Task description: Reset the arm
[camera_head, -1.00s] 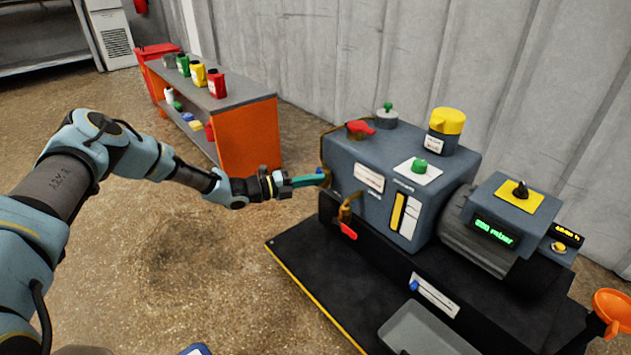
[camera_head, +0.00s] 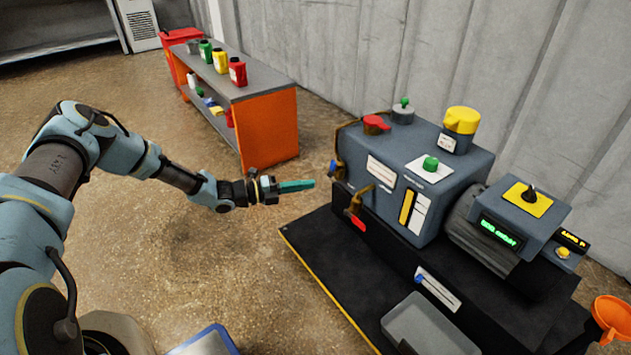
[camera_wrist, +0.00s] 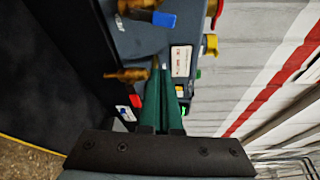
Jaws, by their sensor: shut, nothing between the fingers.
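My gripper (camera_head: 298,185) is at the middle of the head view, its teal fingers together and empty. It points right at the left end of the grey pump unit (camera_head: 440,160), with a small gap between the fingertips and the unit's brass valves. The blue-handled valve (camera_head: 335,170) is just right of the fingertips, and the red-handled valve (camera_head: 356,216) is lower right. In the wrist view, the green fingers (camera_wrist: 163,95) lie side by side, with the blue handle (camera_wrist: 163,19) and brass fittings beyond them.
The pump unit stands on a black base plate (camera_head: 320,250) with a yellow edge. An orange shelf (camera_head: 265,135) with several coloured bottles stands behind. A grey tray (camera_head: 432,325) and an orange funnel (camera_head: 612,312) are at lower right. Open floor lies around my arm.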

